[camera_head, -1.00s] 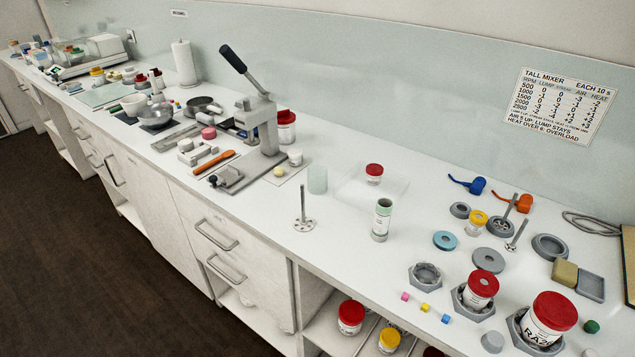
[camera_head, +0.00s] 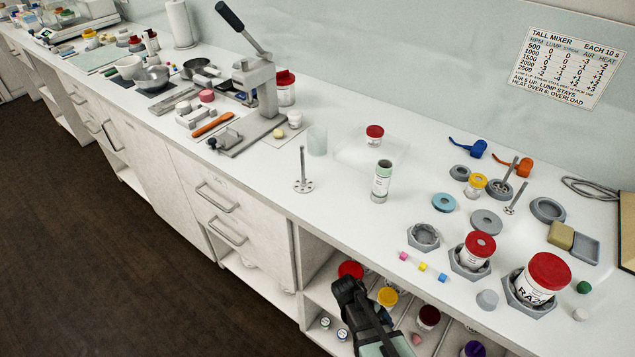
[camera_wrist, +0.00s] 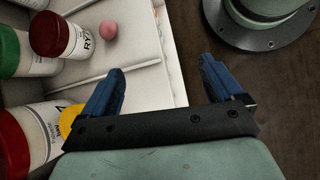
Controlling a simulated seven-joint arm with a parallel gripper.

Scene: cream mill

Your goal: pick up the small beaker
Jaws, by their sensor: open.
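A small translucent, frosted beaker (camera_head: 317,140) stands upright on the white bench, right of the lever press. It looks empty and nothing touches it. It is not in the wrist view. My gripper (camera_head: 350,290) shows at the bottom of the head view, in front of the open shelf and below the bench top, well apart from the beaker. In the wrist view my gripper (camera_wrist: 160,70) has its two blue fingers wide apart with nothing between them.
The lever press (camera_head: 260,90) stands left of the beaker, a metal stand (camera_head: 302,172) in front, and a green-topped tube (camera_head: 381,182) to the right. A red-lidded jar (camera_head: 374,134) is behind. In the wrist view, shelf jars (camera_wrist: 60,36) and a pink ball (camera_wrist: 110,31) lie left.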

